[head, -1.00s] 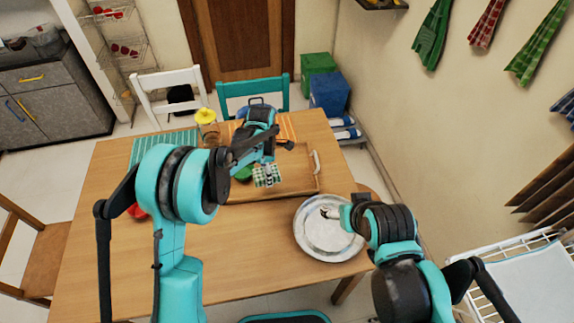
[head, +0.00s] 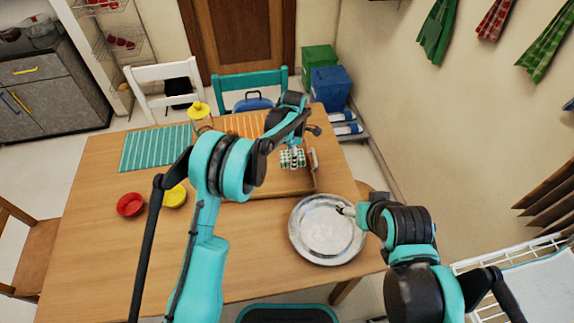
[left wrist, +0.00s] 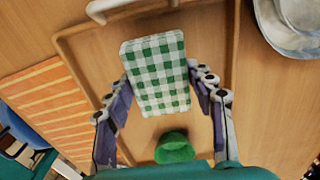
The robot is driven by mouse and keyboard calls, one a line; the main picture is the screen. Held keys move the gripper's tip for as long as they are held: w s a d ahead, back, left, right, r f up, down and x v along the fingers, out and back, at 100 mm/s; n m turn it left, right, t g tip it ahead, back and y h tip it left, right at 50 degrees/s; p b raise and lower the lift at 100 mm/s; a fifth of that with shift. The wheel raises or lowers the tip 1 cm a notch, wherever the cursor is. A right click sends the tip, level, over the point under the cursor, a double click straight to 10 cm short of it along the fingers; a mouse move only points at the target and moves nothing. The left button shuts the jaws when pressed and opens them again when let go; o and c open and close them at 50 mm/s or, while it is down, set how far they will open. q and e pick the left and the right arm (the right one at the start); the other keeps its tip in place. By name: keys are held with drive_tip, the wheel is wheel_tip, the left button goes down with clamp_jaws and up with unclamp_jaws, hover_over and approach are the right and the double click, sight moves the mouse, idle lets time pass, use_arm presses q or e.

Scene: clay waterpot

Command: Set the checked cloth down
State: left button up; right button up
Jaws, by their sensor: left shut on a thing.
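The green-and-white checked cloth (head: 293,158) is a folded block held by my left gripper (head: 292,152) over the right part of the wooden tray (head: 275,191). In the left wrist view the cloth (left wrist: 157,70) sits between the two fingers (left wrist: 162,100), with the tray floor (left wrist: 205,140) beneath. Whether it touches the tray is unclear. A round green thing (left wrist: 174,147) lies in the tray near the cloth. My right gripper (head: 342,210) is over the right rim of the grey metal plate (head: 322,250); its finger opening is too small to judge.
A red bowl (head: 130,205) and a yellow bowl (head: 175,196) stand on the left of the table. A teal striped mat (head: 150,150), an orange striped mat (head: 246,124) and a yellow-topped jar (head: 201,117) are behind. The front table is clear.

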sight(288, 162)
use_arm(q)
drive_tip(key=shift+w+a+f, duration=0.55)
drive_tip(key=shift+a, duration=0.2)
drive_tip(key=shift+a+f, duration=0.1)
drive_tip(key=shift+f, duration=0.1)
wheel_tip(288, 162, down, 4)
drive_tip(key=shift+r+b, duration=0.15)
drive_tip(key=shift+b, duration=0.8)
drive_tip(key=shift+r, duration=0.1)
drive_tip(key=o, duration=1.2)
